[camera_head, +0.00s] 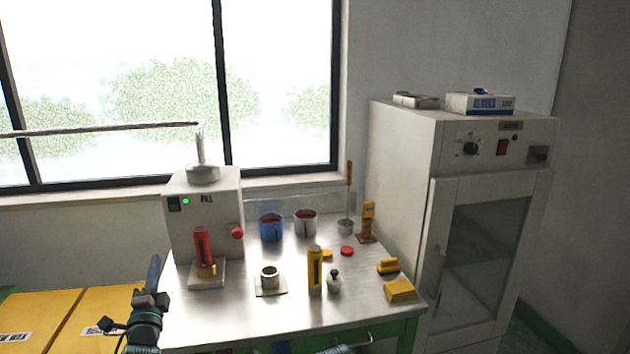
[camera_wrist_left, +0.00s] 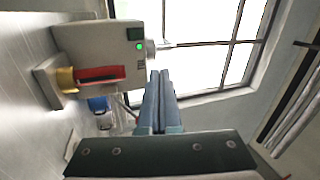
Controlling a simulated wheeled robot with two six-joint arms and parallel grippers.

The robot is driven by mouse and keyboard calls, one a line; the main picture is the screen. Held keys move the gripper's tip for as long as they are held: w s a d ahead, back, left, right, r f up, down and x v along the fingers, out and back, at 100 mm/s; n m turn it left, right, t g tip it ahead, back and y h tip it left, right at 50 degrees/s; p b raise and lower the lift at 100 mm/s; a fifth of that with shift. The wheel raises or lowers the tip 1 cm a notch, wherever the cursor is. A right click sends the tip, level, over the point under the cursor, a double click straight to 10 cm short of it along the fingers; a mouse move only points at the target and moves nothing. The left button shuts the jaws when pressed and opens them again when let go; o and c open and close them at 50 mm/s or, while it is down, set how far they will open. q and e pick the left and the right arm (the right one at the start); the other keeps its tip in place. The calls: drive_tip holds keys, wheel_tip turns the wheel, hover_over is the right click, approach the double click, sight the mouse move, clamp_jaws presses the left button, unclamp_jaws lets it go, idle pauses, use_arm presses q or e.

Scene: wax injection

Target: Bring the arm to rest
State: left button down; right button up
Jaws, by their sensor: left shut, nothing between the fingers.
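My left gripper (camera_head: 155,262) is at the lower left in the head view, at the left edge of the metal table (camera_head: 230,318). Its fingers point up, shut together and empty. In the left wrist view the closed fingers of my left gripper (camera_wrist_left: 159,75) show in the middle, clear of the white machine (camera_wrist_left: 92,45). My right gripper does not show; only a small dark part, probably of my right arm, shows at the bottom edge of the head view.
The white FILL machine (camera_head: 205,185) has a red and yellow cylinder (camera_head: 201,248) on its front plate. Blue mug (camera_head: 270,228), metal cup (camera_head: 305,221), yellow cylinder (camera_head: 315,268) and yellow blocks (camera_head: 399,290) stand on the table. A cabinet (camera_head: 455,150) stands right; yellow boxes (camera_head: 40,312) lie left.

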use_arm(q)
drive_tip(key=d+f+n+g+h+p, duration=0.1)
drive_tip(key=d+f+n+g+p, duration=0.1)
drive_tip(key=d+f+g, duration=0.1)
drive_tip(key=d+f+n+g+h+p, duration=0.1)
drive_tip(key=d+f+n+g, duration=0.1)
drive_tip(key=d+f+g, duration=0.2)
drive_tip(key=d+f+n+g+h+p, duration=0.1)
drive_tip(key=d+f+n+g+p, duration=0.1)
drive_tip(key=d+f, duration=0.5)
drive_tip(key=shift+s+d+n+g+p, duration=0.15)
drive_tip(key=shift+d+n+g, duration=0.2)
drive_tip(key=shift+d, duration=0.3)
drive_tip(key=shift+s+d+n+g+p, duration=0.15)
drive_tip(key=shift+d+n+g, duration=0.1)
drive_tip(key=shift+d+g, duration=0.3)
drive_tip(key=s+d+f+n+g+p, duration=0.1)
drive_tip(key=s+d+g, duration=0.4)
drive_tip(key=s, duration=0.5)
drive_tip(key=s+d+f+n+g+h+p, duration=0.1)
drive_tip(key=s+d+g, duration=0.4)
drive_tip(key=s+d, duration=0.5)
wheel_tip(320, 180, down, 3)
drive_tip(key=shift+r+n+p, duration=0.2)
drive_tip(key=shift+n+p, duration=0.4)
drive_tip(key=shift+p, duration=0.45)
